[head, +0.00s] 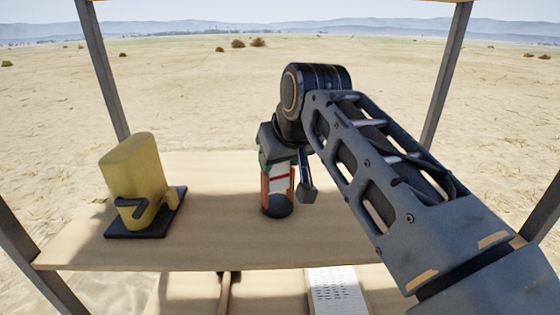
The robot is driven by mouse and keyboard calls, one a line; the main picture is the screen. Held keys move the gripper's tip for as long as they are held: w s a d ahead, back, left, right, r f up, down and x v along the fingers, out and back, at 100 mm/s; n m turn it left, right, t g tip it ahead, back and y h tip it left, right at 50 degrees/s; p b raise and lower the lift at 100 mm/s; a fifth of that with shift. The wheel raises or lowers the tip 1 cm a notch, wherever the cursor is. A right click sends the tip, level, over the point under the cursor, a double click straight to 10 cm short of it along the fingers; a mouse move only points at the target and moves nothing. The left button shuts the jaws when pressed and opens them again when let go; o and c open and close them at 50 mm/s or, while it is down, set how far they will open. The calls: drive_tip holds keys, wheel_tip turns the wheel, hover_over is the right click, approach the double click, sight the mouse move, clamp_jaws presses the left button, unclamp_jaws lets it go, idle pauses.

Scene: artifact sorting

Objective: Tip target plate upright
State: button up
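My gripper (290,172) points down over the middle of the wooden shelf. One dark finger (307,190) shows at the right, with a gap of a few pixels between its tip and the object beside it. That object (278,182) has orange sides, a white and red band and a dark rounded bottom. It is directly below my wrist, and its upper part is hidden. The other finger cannot be made out, so whether the gripper grips the object is unclear. I cannot pick out a plate with certainty.
A yellow cylinder-like piece (137,180) stands slightly tilted on a black flat base (150,228) at the left of the shelf (215,245). Frame posts rise at both sides. A white perforated panel (337,291) lies below the front edge. The shelf between the two objects is clear.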

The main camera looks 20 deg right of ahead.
drive_tip(key=shift+f, duration=0.25)
drive_tip(key=o, duration=0.9)
drive_tip(key=shift+o, duration=0.2)
drive_tip(key=shift+r, duration=0.2)
